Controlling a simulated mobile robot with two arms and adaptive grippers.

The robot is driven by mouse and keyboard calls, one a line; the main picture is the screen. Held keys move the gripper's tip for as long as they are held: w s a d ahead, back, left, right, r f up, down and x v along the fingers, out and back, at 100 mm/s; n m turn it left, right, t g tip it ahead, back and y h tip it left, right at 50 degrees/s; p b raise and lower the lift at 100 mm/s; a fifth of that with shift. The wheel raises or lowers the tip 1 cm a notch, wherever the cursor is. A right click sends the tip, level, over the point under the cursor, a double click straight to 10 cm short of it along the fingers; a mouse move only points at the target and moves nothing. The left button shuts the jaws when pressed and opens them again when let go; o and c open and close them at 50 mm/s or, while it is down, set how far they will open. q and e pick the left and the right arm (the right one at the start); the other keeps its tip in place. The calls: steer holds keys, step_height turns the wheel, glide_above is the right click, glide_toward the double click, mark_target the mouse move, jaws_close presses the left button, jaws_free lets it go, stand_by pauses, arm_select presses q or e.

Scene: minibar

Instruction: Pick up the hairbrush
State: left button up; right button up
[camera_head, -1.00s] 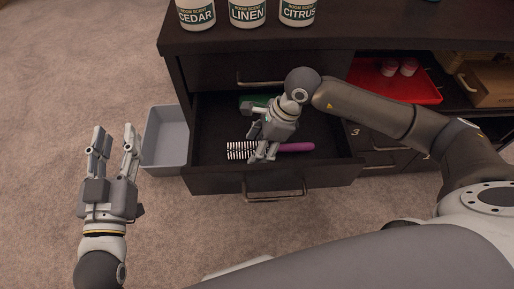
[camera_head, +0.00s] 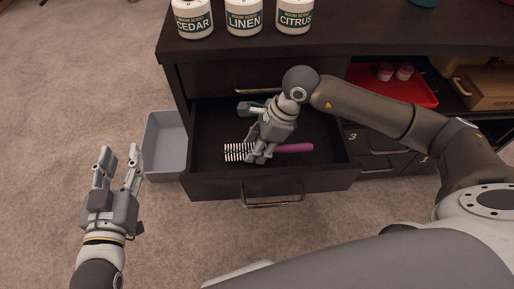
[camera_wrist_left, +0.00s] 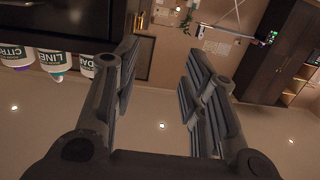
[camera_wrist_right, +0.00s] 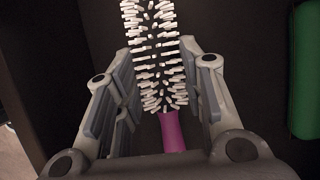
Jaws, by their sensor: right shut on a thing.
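The hairbrush lies in the open drawer (camera_head: 212,165), its white bristle head (camera_head: 238,152) to the left and its purple handle (camera_head: 295,148) to the right. My right gripper (camera_head: 256,158) reaches down into the drawer and is shut on the hairbrush around its middle. In the right wrist view the bristle head (camera_wrist_right: 155,50) lies between the two fingers, and the purple handle (camera_wrist_right: 172,132) shows below it. My left gripper (camera_head: 118,160) is open and empty over the carpet, left of the drawer. It also shows open in the left wrist view (camera_wrist_left: 160,65).
A green object (camera_wrist_right: 304,70) lies in the drawer beside the brush. A grey bin (camera_head: 164,150) stands left of the drawer. Several scent jars (camera_head: 243,16) stand on the cabinet top. A red tray (camera_head: 410,92) with small jars sits on a shelf at right.

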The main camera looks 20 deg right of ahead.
steer(key=s+d+r, duration=0.1)
steer(key=s+r, duration=0.2)
steer(key=s, duration=0.1)
steer(key=s+d+r+p, duration=0.1)
steer(key=s+d+r, duration=0.1)
steer(key=s+r, duration=0.2)
steer(key=s+d+r+p, duration=0.1)
steer(key=s+r, duration=0.2)
steer(key=s, duration=0.1)
steer(key=shift+d+r, duration=0.15)
arm_select(q)
steer(key=s+a+f+g+y, duration=0.1)
steer(key=s+f+g, duration=0.2)
steer(key=f+g, duration=0.1)
steer(key=s+a+f+g+y, duration=0.1)
steer(key=s+a+f+g, duration=0.1)
steer(key=s+f+g, duration=0.2)
steer(key=shift+a+f+p, duration=0.25)
steer(key=shift+f+p, duration=0.05)
steer(key=shift+f, duration=1.3)
arm_select(e)
steer(key=shift+s+d+r, duration=0.2)
steer(key=shift+s+r, duration=0.1)
steer(key=shift+s, duration=0.3)
